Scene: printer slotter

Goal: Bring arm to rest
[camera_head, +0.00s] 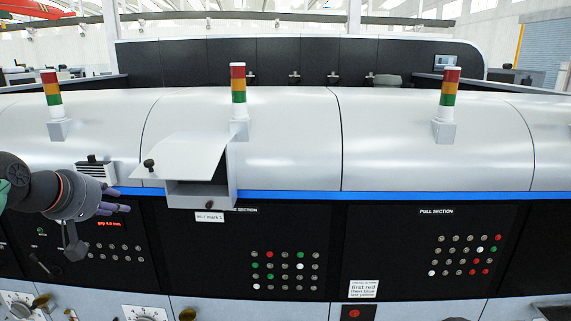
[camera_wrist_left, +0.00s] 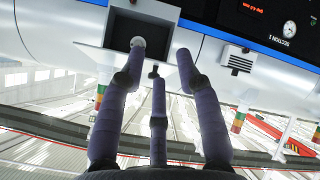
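My left arm comes in from the left in the head view. Its dark gripper (camera_head: 122,205) has purple-grey fingers and is in front of the panel, left of the open box (camera_head: 234,190). In the wrist view the three fingers of the left gripper (camera_wrist_left: 157,62) are spread, with nothing held between them. The box has a raised pale lid (camera_head: 190,152) with a black knob (camera_head: 149,164). The box (camera_wrist_left: 110,42) also shows beyond the fingers in the wrist view. My right arm and gripper are not in view.
The long white machine carries signal lamps (camera_head: 238,84) on top and a blue strip along its front. Below are black panels with buttons, including the pull section (camera_head: 436,212). A small vented box (camera_head: 96,171) stands behind my left gripper. The right front is clear of my arms.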

